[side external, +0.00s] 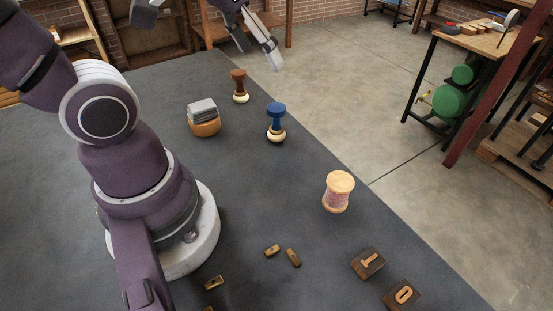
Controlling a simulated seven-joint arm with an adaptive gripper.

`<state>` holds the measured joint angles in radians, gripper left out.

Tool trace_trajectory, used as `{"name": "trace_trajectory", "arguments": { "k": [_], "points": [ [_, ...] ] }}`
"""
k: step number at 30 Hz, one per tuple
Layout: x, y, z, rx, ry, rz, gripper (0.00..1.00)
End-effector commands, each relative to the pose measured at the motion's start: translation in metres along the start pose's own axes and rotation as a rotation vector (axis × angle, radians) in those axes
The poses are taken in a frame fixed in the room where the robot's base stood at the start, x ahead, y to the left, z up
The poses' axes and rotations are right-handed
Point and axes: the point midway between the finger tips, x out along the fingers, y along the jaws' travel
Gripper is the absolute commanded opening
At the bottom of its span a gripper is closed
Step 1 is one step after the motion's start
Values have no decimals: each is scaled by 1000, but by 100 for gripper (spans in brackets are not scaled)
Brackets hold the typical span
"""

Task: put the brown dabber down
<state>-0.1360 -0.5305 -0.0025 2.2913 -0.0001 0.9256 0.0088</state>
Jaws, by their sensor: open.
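The brown dabber (239,84) stands upright on the dark table (160,75), its pale rounded end down. My gripper (258,52) is at the top of the side external view, above and a little right of the brown dabber in the picture. Its two fingers are spread apart with nothing between them. It is clear of the dabber. Part of the arm above it is cut off by the top edge of the view.
A blue dabber (276,118) stands right of the brown one. A round wooden piece with a grey stack (204,116) is to its left. A thread-wound spool (338,192), two dark blocks (368,263) and several small brass-coloured pieces (272,251) lie nearer. The table's right edge runs close by.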

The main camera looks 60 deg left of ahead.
Motion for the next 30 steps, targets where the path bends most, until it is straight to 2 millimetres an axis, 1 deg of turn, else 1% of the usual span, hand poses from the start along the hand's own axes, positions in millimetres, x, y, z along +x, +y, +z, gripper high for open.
{"name": "trace_trajectory", "arguments": {
  "k": [1, 3, 6, 30],
  "points": [
    [-2, 10, 13, 46, 18, 25, 68],
    [-1, 18, 26, 86, 32, 48, 68],
    [0, 22, 35, 110, 38, 63, 68],
    [0, 22, 35, 110, 37, 62, 68]
  ]
}}
